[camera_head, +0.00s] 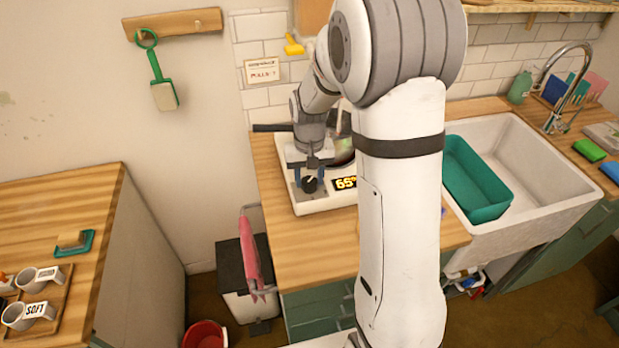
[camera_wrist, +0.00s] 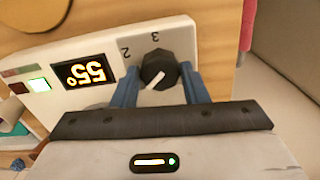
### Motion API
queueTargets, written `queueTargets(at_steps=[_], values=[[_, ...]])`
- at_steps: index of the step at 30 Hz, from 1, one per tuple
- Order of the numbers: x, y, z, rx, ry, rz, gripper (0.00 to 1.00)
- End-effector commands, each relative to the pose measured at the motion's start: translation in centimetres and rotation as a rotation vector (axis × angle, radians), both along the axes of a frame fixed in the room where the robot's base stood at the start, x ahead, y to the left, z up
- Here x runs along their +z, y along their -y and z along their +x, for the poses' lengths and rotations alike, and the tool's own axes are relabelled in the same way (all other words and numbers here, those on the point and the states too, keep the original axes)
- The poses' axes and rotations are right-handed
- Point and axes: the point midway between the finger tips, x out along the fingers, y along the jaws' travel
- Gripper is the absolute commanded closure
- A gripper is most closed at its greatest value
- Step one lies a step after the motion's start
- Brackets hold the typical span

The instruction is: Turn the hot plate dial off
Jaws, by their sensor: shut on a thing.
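A white pointer line on the dial slants to the lower left in the wrist view. The printed marks 2 and 3 show beside it; other marks are hidden. My gripper (camera_wrist: 160,72) is shut on the dial, with one blue finger on each side. My arm hides part of the hot plate in the head view.
A white sink (camera_head: 540,185) with a teal tub (camera_head: 477,183) lies right of my arm. A pink cloth (camera_head: 255,250) hangs at the counter's left end. A separate wooden counter (camera_head: 60,195) with labelled cups stands at left. The front counter strip (camera_head: 310,255) is clear.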

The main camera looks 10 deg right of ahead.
Motion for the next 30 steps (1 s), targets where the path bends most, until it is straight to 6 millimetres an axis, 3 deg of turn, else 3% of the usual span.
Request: queueTargets(at_steps=[18,30], values=[[-0.10,0.05,0.04,0.563,0.002,0.000,0.82],[0.00,0.08,0.05,0.811,0.003,0.001,0.82]])
